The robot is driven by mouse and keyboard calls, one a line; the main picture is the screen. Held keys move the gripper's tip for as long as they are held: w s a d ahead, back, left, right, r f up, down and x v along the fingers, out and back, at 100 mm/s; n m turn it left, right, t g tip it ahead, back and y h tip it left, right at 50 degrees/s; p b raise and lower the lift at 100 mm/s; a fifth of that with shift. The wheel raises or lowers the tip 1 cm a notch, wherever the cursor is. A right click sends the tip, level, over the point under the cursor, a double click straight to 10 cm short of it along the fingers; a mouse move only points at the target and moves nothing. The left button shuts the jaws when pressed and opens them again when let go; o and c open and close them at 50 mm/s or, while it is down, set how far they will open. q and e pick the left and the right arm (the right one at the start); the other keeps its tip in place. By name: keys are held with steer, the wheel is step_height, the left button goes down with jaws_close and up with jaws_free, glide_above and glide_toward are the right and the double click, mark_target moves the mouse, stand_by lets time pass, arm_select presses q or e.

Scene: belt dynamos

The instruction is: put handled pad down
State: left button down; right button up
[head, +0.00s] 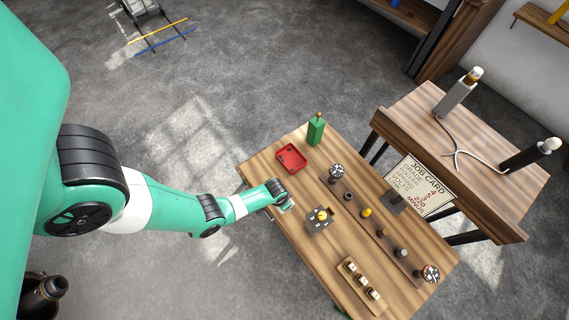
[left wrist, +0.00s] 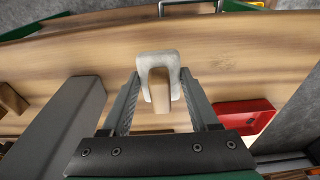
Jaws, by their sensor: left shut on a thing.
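The handled pad (left wrist: 158,64) has a pale, whitish pad and a wooden handle (left wrist: 160,97). In the left wrist view it sits between the two fingers of my left gripper (left wrist: 160,92), which is shut on it. In the head view my left gripper (head: 285,202) is low over the near left edge of the wooden workbench (head: 262,168), and a pale bit of the pad (head: 289,207) shows by it. I cannot tell whether the pad touches the bench top. My right gripper is in neither view.
A red tray (head: 291,158) and a green bottle-like object (head: 316,129) stand behind the gripper. A grey block with a yellow knob (head: 320,217) is to its right. Several small parts, a wooden holder (head: 360,284) and a job card (head: 419,185) are farther right.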

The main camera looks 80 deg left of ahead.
arm_select(q)
steer(key=f+b, duration=0.3)
steer(key=shift+w+a+f+b, duration=0.25)
steer(key=shift+w+a+b, duration=0.05)
steer(key=shift+a+b, duration=0.1)
steer(key=shift+s+f+b, duration=0.1)
steer(key=shift+f+b, duration=0.2)
steer(key=shift+f, duration=0.05)
steer(key=shift+d+r, duration=0.1)
steer(key=shift+r, duration=0.1)
steer(key=shift+f, duration=0.2)
steer(key=shift+c, duration=0.7)
jaws_free()
steer(key=r+p, duration=0.4)
steer(key=s+r+p, duration=0.1)
steer(key=r+p, duration=0.7)
steer(key=shift+s+d+r+p, duration=0.25)
steer(key=shift+s+d+p, duration=0.05)
steer(key=shift+d+p, duration=0.05)
steer(key=shift+f, duration=0.1)
